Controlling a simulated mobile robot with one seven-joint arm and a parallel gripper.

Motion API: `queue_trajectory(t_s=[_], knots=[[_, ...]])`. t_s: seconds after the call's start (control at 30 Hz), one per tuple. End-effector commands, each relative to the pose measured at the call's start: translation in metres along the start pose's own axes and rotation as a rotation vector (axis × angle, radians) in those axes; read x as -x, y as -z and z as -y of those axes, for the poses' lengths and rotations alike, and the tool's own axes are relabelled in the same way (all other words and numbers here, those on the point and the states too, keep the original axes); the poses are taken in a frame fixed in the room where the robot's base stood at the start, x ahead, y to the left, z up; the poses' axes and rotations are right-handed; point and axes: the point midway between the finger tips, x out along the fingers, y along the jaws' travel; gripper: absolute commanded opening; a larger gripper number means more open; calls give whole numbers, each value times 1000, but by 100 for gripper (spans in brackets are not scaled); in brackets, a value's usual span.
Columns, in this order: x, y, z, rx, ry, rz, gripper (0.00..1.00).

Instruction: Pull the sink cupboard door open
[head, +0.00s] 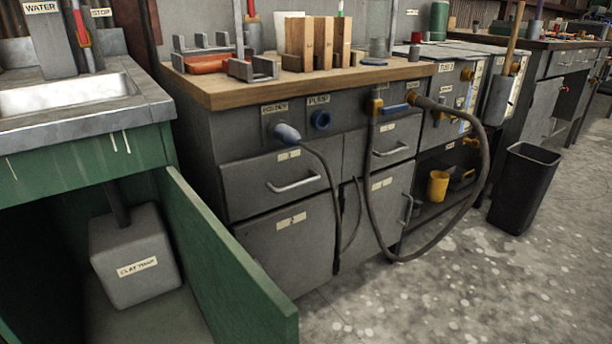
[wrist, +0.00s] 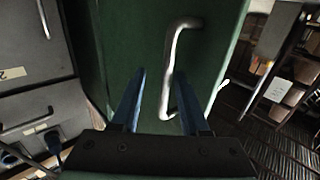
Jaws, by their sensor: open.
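The green sink cupboard door (head: 222,258) stands swung wide open in the head view, jutting out from the right side of the sink cupboard. In the wrist view the door (wrist: 125,35) fills the middle, with its pale metal bar handle (wrist: 171,65) upright on it. My gripper (wrist: 161,75) is open in the wrist view, its two blue fingers on either side of the handle's lower part. I cannot tell whether either finger touches the handle. My gripper is not seen in the head view.
Inside the cupboard is a grey box labelled clay trap (head: 135,258). A grey workbench with drawers (head: 285,180) stands close to the door's right. A hose (head: 478,195) loops from its front toward the floor. A black bin (head: 527,190) stands further right. Speckled floor (head: 420,300) lies clear in front.

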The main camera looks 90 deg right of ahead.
Motion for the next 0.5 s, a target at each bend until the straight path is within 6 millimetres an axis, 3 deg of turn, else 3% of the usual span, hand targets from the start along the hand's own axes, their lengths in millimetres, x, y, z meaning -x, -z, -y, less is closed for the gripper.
queue_trajectory(t_s=[0.17,0.5], knots=[[18,1,-1,-1,-3,4,45],[91,0,-1,0,-4,5,45]])
